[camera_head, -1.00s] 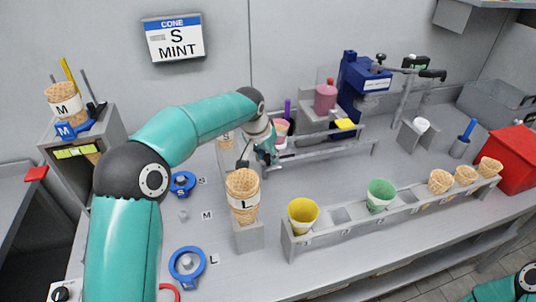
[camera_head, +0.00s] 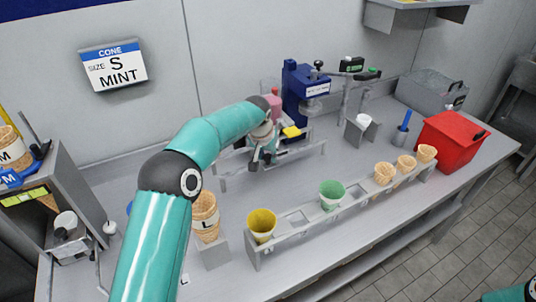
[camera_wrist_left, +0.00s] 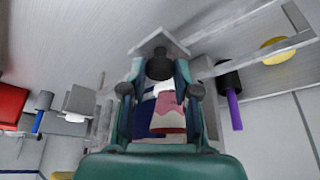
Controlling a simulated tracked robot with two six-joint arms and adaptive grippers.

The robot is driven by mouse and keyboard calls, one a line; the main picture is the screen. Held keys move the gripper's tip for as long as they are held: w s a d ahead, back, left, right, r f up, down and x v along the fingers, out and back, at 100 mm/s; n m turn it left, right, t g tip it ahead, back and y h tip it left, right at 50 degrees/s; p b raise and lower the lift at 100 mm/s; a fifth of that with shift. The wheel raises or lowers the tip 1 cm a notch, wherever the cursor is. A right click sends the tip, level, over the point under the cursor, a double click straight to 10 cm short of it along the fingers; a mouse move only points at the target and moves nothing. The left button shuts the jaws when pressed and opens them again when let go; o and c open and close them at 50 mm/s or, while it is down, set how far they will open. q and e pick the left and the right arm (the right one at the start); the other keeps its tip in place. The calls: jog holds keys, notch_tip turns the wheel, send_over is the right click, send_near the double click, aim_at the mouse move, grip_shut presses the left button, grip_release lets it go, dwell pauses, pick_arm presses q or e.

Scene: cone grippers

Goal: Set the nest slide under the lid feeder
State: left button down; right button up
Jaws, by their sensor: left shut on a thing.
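In the head view my left gripper (camera_head: 264,160) is low over the grey rail frame (camera_head: 232,180) at the back of the counter. In the left wrist view its fingers (camera_wrist_left: 160,72) are shut on a black knob (camera_wrist_left: 160,62) by a grey plate, seemingly the nest slide (camera_wrist_left: 158,40). A pink and white cup-like piece (camera_wrist_left: 168,118) shows between the fingers; I cannot tell whether it sits in the slide. The blue machine (camera_head: 302,98) behind the rails seems to be the lid feeder; its label is too small to read. My right gripper is out of view.
A yellow piece (camera_head: 291,132) sits by the rails. A front rack holds a yellow cup (camera_head: 262,224), a green cup (camera_head: 331,193) and several cones. A large cone marked L (camera_head: 206,216) stands left of it. A red box (camera_head: 448,140) is at right.

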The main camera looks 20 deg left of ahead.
pick_arm(q)
jog(key=shift+w, duration=0.2)
jog(key=shift+r, duration=0.1)
jog(key=c, duration=0.9)
grip_release()
jog(key=shift+d, duration=0.1)
jog(key=shift+o, duration=0.2)
jog(key=shift+s, duration=0.1)
jog(key=v, duration=1.1)
jog(key=shift+s+r, duration=0.2)
jog(key=shift+r, duration=0.1)
